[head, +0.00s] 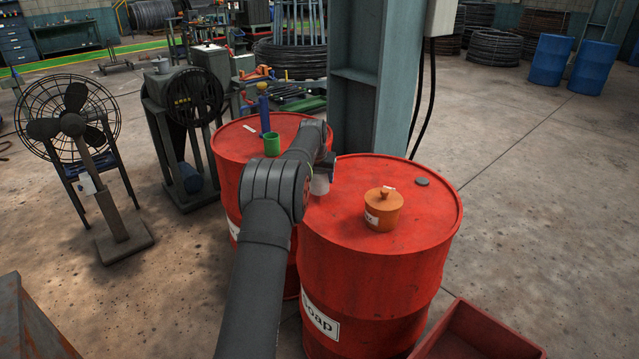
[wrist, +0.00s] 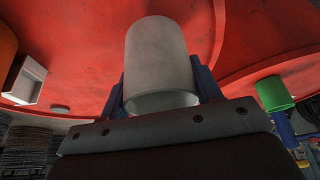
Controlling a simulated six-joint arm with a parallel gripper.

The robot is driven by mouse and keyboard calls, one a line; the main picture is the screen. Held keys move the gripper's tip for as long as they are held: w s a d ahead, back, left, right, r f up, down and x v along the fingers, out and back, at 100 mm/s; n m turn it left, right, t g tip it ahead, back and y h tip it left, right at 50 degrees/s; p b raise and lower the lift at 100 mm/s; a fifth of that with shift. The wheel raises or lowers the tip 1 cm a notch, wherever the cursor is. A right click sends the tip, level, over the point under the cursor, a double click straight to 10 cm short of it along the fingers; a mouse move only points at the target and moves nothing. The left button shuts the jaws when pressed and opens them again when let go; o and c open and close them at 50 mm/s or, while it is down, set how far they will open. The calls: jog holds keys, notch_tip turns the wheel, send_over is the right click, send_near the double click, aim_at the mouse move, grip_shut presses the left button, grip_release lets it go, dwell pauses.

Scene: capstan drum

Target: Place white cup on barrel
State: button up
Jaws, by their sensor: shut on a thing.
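My gripper (head: 328,165) is shut on a white cup (head: 320,185), and its blue fingers are on both sides of the cup in the wrist view (wrist: 160,65). The cup is at the left edge of the right red barrel's top (head: 350,225), near where the two barrels meet. My arm hides part of the cup in the head view. I cannot tell whether the cup touches the barrel. The left red barrel (head: 228,150) stands beside and behind the right one.
An orange lidded pot (head: 383,210) and a small grey disc (head: 422,182) are on the right barrel. A green cup (head: 272,144) and a blue bottle (head: 264,112) stand on the left barrel. A steel column (head: 375,80) rises behind. A red bin (head: 475,335) is at front right.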

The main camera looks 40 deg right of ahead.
aim_at(319, 183)
jog(key=shift+f, duration=1.3)
jog(key=shift+f, duration=0.15)
jog(key=o, duration=1)
jog(key=shift+c, duration=0.2)
jog(key=shift+a+r, duration=0.15)
jog(key=shift+r, duration=0.4)
jog(key=v, duration=1.1)
